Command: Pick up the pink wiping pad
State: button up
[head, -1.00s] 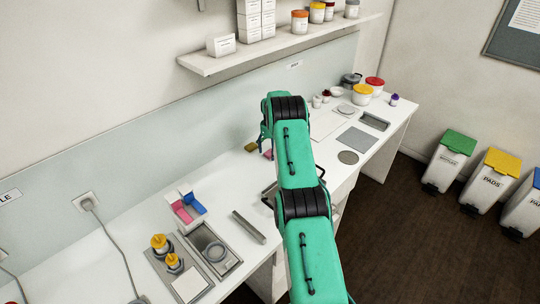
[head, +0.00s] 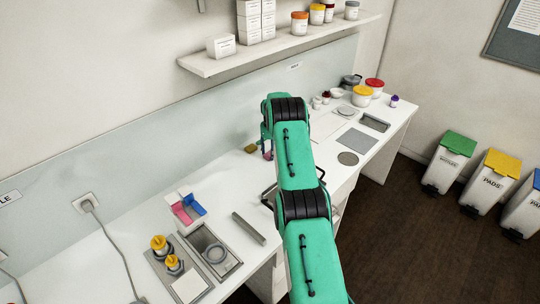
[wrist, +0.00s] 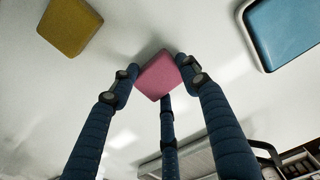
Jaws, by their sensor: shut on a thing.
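The pink wiping pad (wrist: 158,75) sits between the dark blue fingers of my gripper (wrist: 160,80) in the wrist view. The fingers touch it from several sides and are shut on it. The white worktop shows behind it; I cannot tell whether the pad still touches it. In the head view only a small bit of the pink pad (head: 267,155) shows beside my green arm. The arm hides most of my gripper there.
A mustard-yellow pad (wrist: 69,26) lies on the worktop close by, also visible in the head view (head: 250,149). A blue pale-rimmed thing (wrist: 286,32) is at the wrist view's upper right. A white box (head: 171,199) with pink and blue parts stands at left. The shelf (head: 270,56) is above.

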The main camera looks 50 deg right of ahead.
jog(key=shift+r, duration=0.1)
jog(key=shift+r, duration=1.5)
jog(key=shift+s+a+r, duration=0.1)
jog(key=shift+r, duration=0.1)
jog(key=s+a, duration=0.3)
jog(key=s, duration=0.1)
jog(key=s+a+r+b, duration=0.1)
jog(key=s+a, duration=0.2)
jog(key=s, duration=0.1)
jog(key=s+a, duration=0.3)
jog(key=s, duration=0.1)
jog(key=shift+s+a+r+b, duration=0.15)
jog(key=shift+a+r+b, duration=0.05)
jog(key=shift+a+b, duration=0.15)
